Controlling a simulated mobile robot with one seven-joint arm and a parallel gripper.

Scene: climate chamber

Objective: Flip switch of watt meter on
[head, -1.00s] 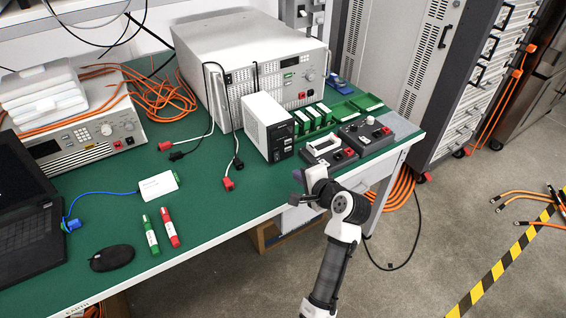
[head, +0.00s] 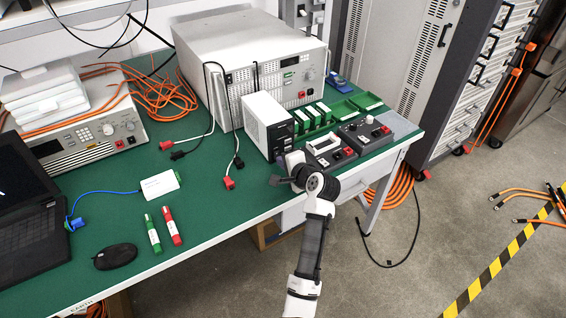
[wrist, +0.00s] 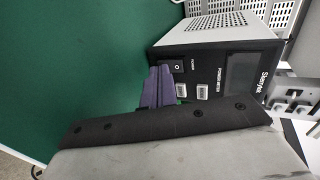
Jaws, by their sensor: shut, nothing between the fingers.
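The watt meter (head: 266,118) is a white box with a black front, standing on the green bench. In the wrist view its black front (wrist: 212,70) reads "POWER METER". A small black rocker switch (wrist: 177,67) with an "O" mark sits at the front's left end, beside the word "POWER". Two light buttons (wrist: 192,91) are below it. My gripper (wrist: 158,88) has purple fingers, shut and empty, with the tips just left of and below the switch. I cannot tell whether they touch the front. In the head view my gripper (head: 284,162) is at the meter's lower front.
Two grey modules (head: 325,153) and green trays (head: 318,115) stand right of the meter. A large silver instrument (head: 245,60) is behind it. Loose cables with red plugs (head: 229,183) lie to the left. The bench's front edge runs under my arm.

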